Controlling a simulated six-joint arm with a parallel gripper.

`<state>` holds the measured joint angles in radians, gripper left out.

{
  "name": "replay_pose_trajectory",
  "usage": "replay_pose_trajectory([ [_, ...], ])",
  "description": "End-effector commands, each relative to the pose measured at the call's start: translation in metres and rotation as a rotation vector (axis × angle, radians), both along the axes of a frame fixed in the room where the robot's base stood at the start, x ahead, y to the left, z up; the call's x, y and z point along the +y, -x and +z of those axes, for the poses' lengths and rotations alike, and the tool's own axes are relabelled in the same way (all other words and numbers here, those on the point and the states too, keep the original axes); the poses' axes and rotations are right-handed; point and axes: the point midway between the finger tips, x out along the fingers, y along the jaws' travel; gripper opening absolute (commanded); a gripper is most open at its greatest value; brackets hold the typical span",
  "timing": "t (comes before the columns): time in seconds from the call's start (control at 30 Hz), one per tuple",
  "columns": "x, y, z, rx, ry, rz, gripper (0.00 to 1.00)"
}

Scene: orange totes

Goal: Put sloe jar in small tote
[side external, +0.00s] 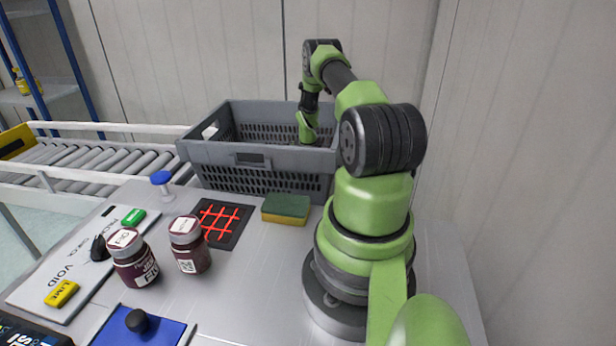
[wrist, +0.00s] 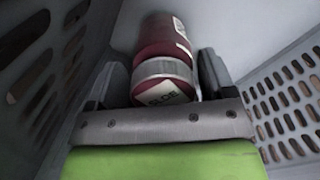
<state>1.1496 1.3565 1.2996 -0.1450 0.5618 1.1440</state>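The sloe jar (wrist: 164,74) is a dark red jar with a pale metal lid lettered SLOE. In the wrist view it lies between the two fingers of my gripper (wrist: 163,78), lid toward the camera. The fingers sit close along both sides of it, but whether they press on it is not clear. My gripper (side external: 307,132) reaches down inside the grey slotted tote (side external: 262,181) at the back in the side external view, where the jar is hidden. The tote's slotted walls (wrist: 285,100) also flank the jar in the wrist view.
Two dark red jars, one lettered FIG (side external: 134,262) and one beside it (side external: 190,248), stand on the table. A sponge (side external: 286,209) and a black mat with red lines (side external: 220,222) lie before the tote. A whiteboard (side external: 75,262) and roller conveyor (side external: 90,160) are left.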

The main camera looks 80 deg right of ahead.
Motion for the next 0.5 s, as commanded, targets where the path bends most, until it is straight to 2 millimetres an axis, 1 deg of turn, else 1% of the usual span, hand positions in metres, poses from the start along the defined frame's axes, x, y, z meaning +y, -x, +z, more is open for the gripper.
replay_pose_trajectory([
  [0.33,0.000,0.000,0.002,0.000,0.000,0.000,0.88],
  [0.43,-0.001,0.000,0.010,-0.001,0.002,0.000,0.88],
  [0.5,-0.001,0.000,0.020,-0.001,0.002,0.000,0.88],
])
